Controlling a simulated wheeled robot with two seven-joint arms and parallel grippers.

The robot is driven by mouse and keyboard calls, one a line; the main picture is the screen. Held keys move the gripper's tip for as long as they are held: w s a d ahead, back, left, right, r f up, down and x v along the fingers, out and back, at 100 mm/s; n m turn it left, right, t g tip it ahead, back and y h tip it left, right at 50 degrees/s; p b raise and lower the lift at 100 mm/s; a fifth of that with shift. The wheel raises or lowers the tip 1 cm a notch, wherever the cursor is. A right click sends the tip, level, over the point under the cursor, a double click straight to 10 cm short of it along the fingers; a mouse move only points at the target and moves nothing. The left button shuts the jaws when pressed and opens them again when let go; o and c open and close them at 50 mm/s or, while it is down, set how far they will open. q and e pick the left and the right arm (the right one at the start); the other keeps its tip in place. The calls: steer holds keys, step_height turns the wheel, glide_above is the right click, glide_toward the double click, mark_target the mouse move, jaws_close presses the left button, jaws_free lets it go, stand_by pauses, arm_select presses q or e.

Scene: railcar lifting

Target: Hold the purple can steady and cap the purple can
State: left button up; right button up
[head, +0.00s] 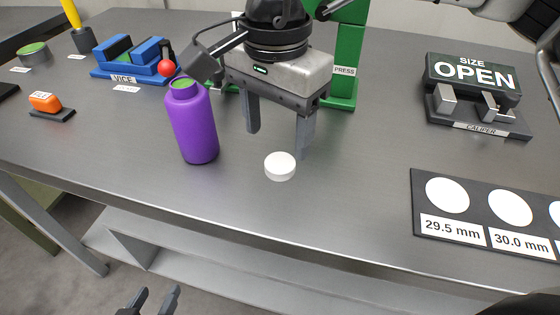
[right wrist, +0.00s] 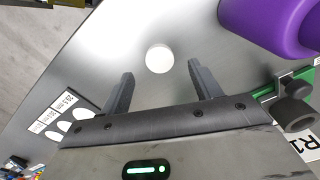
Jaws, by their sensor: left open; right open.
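The purple can (head: 195,125) stands upright on the grey table, left of my right gripper, with a green top face showing at its narrow neck. It also shows at the upper right of the right wrist view (right wrist: 265,22). A white round cap (head: 280,167) lies flat on the table, right of the can and near the front edge. My right gripper (head: 278,143) is open and empty above the table, just behind the cap. In the right wrist view the cap (right wrist: 159,59) appears between and beyond the open fingertips (right wrist: 160,68). My left gripper (head: 156,293) is open and empty below the table's front edge.
A blue vice (head: 135,58) and an orange block (head: 45,102) are at the left. A green press (head: 345,75) stands behind my right gripper. A caliper (head: 475,95) with an OPEN sign and a dark board of white discs (head: 480,215) are at the right.

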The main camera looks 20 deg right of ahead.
mark_target(280, 162)
steer(key=shift+w+d+f, duration=0.1)
steer(key=shift+d+f, duration=0.05)
steer(key=shift+f, duration=1.2)
steer(key=shift+d+f, duration=0.1)
steer(key=shift+f, duration=1.2)
steer(key=c, duration=1.1)
steer(key=shift+r, duration=0.1)
